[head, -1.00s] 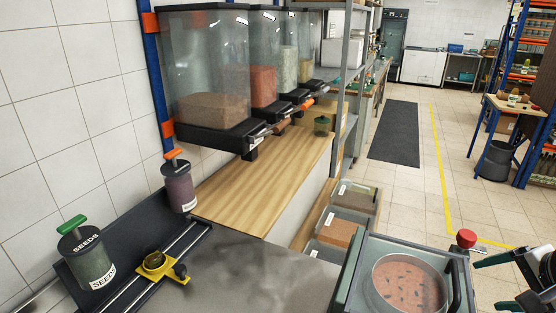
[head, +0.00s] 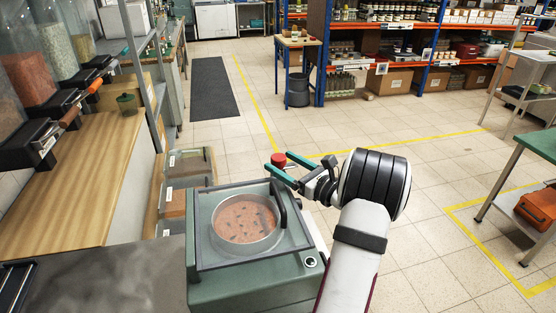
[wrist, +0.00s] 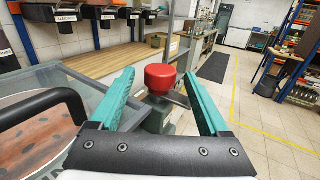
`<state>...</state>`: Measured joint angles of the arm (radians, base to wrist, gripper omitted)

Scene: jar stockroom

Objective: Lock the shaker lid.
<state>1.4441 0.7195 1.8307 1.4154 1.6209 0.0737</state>
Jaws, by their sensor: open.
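The shaker (head: 245,292) is a green box with a clear framed lid (head: 203,222) lying flat over a round sieve pan (head: 273,238) of reddish bits with dark pieces. A black handle (head: 281,203) arches over the lid's right side; it also shows in the wrist view (wrist: 72,98). A red knob (head: 278,160) stands at the shaker's back right corner. In the wrist view the red knob (wrist: 160,78) appears between the two teal fingers. My gripper (head: 279,162) is open with its fingertips around or just short of the knob; contact cannot be told.
Drawers of material (head: 187,164) stand behind the shaker, beside a wooden counter (head: 75,200) under hoppers (head: 27,80). A grey metal worktop (head: 130,280) lies at the left. Open tiled floor (head: 400,150) is to the right.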

